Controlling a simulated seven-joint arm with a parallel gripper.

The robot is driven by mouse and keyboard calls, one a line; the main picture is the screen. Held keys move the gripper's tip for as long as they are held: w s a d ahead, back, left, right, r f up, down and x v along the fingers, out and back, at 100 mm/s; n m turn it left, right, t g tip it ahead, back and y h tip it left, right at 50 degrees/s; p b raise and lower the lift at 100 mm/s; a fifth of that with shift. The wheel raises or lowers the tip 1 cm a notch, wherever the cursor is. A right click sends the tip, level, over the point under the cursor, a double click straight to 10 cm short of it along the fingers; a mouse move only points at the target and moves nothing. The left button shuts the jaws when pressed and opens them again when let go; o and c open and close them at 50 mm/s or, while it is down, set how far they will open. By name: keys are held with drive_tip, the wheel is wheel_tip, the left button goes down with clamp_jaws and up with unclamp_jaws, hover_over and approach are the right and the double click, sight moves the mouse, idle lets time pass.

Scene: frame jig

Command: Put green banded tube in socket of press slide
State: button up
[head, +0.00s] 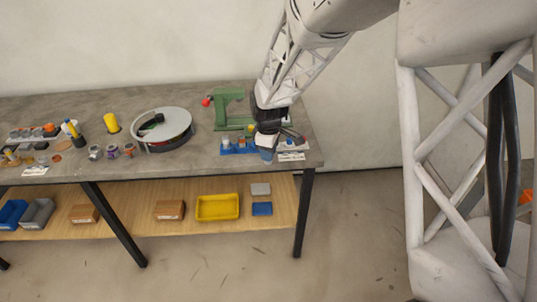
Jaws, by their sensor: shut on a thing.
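My gripper (266,148) points down at the right end of the table, in front of the green press and at the right of the blue rack. It is shut on a small bluish thing (266,155), partly hidden by the dark gripper body. I cannot make out a green band on it. The green press (230,108), with a red knob (206,102), stands behind and left of my gripper. Its slide and socket are too small or hidden to tell. The blue rack (238,150) holds small upright pieces, one white and blue, one orange.
A round grey turntable (175,120) with a dark green piece on it stands left of the press. White labels and small tools lie by my gripper. The shelf below holds a yellow bin (217,207).

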drive_tip(key=shift+r, duration=0.75)
drive_tip(key=shift+w, duration=0.1)
drive_tip(key=shift+w+r, duration=0.1)
drive_tip(key=shift+w, duration=0.4)
drive_tip(key=w+d+r, duration=0.1)
drive_tip(key=w, duration=3.1)
drive_tip(key=shift+d+r, duration=0.35)
drive_tip(key=shift+r, duration=0.05)
drive_tip(key=shift+f, duration=0.25)
drive_tip(key=shift+f, duration=2.25)
drive_tip(key=shift+f, duration=1.5)
